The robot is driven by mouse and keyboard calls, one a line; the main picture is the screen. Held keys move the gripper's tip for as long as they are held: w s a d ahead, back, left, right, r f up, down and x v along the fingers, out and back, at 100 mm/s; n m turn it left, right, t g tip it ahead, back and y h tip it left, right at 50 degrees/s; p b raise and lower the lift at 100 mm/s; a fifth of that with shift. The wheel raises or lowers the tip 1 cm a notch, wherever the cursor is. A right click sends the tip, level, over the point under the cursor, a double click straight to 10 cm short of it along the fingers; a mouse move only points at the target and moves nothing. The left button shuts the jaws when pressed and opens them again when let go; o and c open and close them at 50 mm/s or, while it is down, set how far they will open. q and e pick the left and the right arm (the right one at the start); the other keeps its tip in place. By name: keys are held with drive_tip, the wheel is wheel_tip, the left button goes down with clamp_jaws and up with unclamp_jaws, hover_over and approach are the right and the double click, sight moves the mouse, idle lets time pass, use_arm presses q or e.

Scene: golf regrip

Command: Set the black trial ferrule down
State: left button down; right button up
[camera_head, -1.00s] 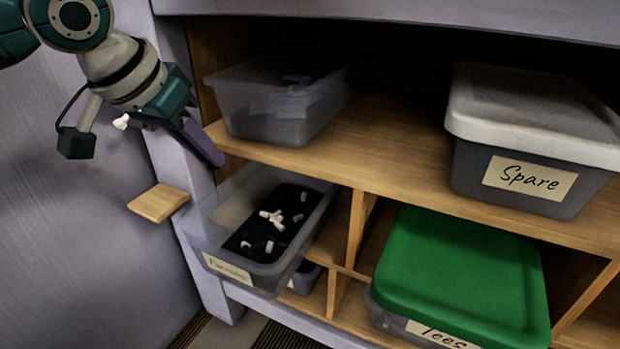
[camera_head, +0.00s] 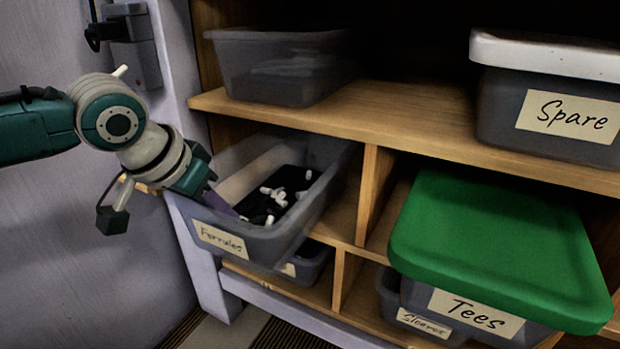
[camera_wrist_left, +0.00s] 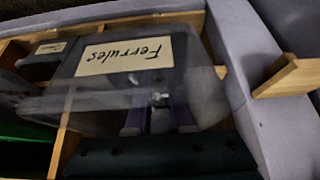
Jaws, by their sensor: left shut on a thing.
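My left gripper (camera_head: 224,206) reaches over the left side of the clear bin labelled "Ferrules" (camera_head: 275,240), its purple fingers partly hidden by the wall. In the left wrist view the bin (camera_wrist_left: 100,110) shows with its label upside down, and the fingers of my left gripper (camera_wrist_left: 158,116) stand a little apart. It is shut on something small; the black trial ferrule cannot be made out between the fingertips. A small pale spot shows near the tips. White ferrules (camera_head: 275,192) lie on a black bed inside the bin. My right gripper is not in view.
The bin juts out from the shelf. An upper shelf board (camera_head: 400,120) runs above it, with a grey bin (camera_head: 285,80) and a "Spare" box (camera_head: 555,115). A green-lidded "Tees" box (camera_head: 490,240) stands right. A small wooden ledge (camera_wrist_left: 290,77) is beside the post.

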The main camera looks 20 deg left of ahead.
use_arm(q)
drive_tip(key=c, duration=0.8)
unclamp_jaws()
drive_tip(key=shift+r, duration=0.25)
drive_tip(key=p+v, duration=0.8)
drive_tip(key=v, duration=0.3)
drive_tip(key=s+d+f+m+g+h, duration=0.1)
drive_tip(key=s+d+f+m, duration=0.15)
drive_tip(key=s+d, duration=0.85)
drive_tip(key=s+n+g+y, duration=0.1)
drive_tip(key=s, duration=0.7)
drive_tip(key=shift+s+r+g, duration=0.25)
drive_tip(key=shift+r+g, duration=0.05)
drive_tip(key=shift+r, duration=0.15)
drive_tip(key=shift+d, duration=0.15)
